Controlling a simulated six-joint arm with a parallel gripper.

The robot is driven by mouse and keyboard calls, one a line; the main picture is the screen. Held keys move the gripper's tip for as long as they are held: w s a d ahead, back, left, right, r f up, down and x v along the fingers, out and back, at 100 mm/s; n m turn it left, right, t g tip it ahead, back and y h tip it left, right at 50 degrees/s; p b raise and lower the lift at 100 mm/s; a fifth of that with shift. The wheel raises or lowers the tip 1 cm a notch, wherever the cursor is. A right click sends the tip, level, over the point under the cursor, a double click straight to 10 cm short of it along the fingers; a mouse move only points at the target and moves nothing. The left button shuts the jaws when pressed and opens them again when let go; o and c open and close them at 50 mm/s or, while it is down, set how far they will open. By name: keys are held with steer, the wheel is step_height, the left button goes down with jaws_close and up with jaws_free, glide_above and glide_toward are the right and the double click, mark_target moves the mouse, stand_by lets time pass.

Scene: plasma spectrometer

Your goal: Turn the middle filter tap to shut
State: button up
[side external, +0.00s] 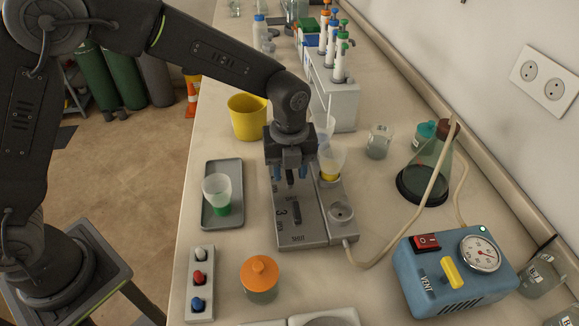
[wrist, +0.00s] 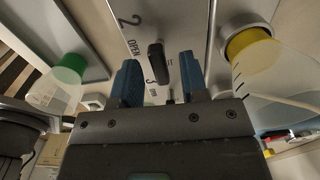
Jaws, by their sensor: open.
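The grey manifold plate (side external: 313,230) lies on the bench, printed with tap numbers and OPEN and SHUT labels. The middle tap's black handle (wrist: 155,54) stands beside the printed "2" and "OPEN" in the wrist view. My gripper (wrist: 157,72) is open, its blue fingers to either side of that handle in the picture with visible gaps. In the side view my gripper (side external: 290,174) points down over the plate and largely hides the middle tap. The black handle of tap 3 (side external: 296,212) lies nearer the camera, beside the "3". The tap behind my gripper is hidden.
A yellow-based filter cup (side external: 331,164) and an empty holder (side external: 341,213) stand along the plate's right side. A green-based cup (side external: 217,191) stands in a grey tray (side external: 236,172) to the left. A yellow beaker (side external: 247,117) stands behind; a blue pump (side external: 455,275) is front right.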

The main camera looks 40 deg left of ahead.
step_height(320, 180, up, 14)
stand_by(0.6)
step_height(320, 180, up, 8)
glide_above(289, 172)
steer(key=shift+f, duration=0.1)
stand_by(0.8)
steer(key=s+a+r+n+t, duration=0.2)
steer(key=s+a+n+t, duration=0.1)
steer(key=s+a+n, duration=0.75)
steer(key=s+a+f+n+t, duration=0.2)
steer(key=s+f+n, duration=0.6)
steer(key=n, duration=0.8)
steer(key=s+a, duration=0.2)
steer(key=s, duration=0.1)
steer(key=shift+a+f+n+t, duration=0.15)
steer(key=shift+a+n+t, duration=0.05)
steer(key=shift+n+t, duration=0.15)
